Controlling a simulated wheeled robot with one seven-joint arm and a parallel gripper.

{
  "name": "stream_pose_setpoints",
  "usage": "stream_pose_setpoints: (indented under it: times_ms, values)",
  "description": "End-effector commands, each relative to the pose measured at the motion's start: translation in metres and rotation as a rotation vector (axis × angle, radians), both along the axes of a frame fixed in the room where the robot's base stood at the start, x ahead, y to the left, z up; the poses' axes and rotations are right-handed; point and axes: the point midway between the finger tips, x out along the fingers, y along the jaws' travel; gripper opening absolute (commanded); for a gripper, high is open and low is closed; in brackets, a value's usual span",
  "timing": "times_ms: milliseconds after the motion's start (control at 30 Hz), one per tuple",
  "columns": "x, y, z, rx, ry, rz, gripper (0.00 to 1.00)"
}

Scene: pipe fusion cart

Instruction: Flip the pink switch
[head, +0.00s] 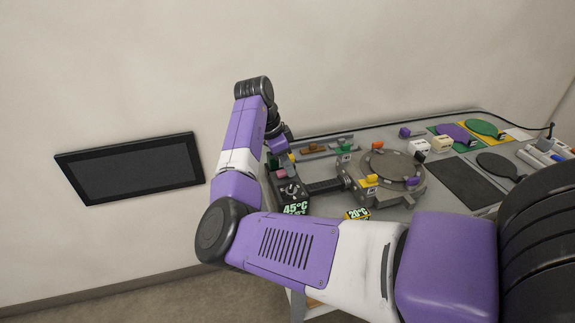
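A small pink piece, which looks like the pink switch (281,174), shows at the left end of the cart on a dark control box (291,191). The box has a round knob and a "45°C" label. My gripper (285,155) hangs just above the box, close to the pink piece. A green and a yellow piece show right beside the gripper. Its fingers are too small and partly hidden, so I cannot tell whether they are open or touch anything. The position of the switch is too small to read.
The grey cart (345,205) holds a round clamp fixture (397,172) with coloured parts, a "20°C" display (357,214), white blocks (420,147) and coloured paddles (484,128). A dark screen (131,168) hangs on the wall at left. My arm hides the cart's front.

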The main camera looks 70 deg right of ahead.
Motion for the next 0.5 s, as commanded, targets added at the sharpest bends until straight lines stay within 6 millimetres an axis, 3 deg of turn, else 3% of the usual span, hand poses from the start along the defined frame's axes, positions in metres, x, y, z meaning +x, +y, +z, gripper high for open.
stream_pose_setpoints:
  times_ms: [33, 100, 500]
  values:
    - [-0.0002, -0.0003, 0.0006, 0.000, 0.000, -0.001, 0.35]
    - [0.0000, -0.0002, 0.0006, 0.000, 0.000, 0.000, 0.45]
    - [0.0024, 0.0010, 0.0063, 0.000, -0.003, 0.001, 0.45]
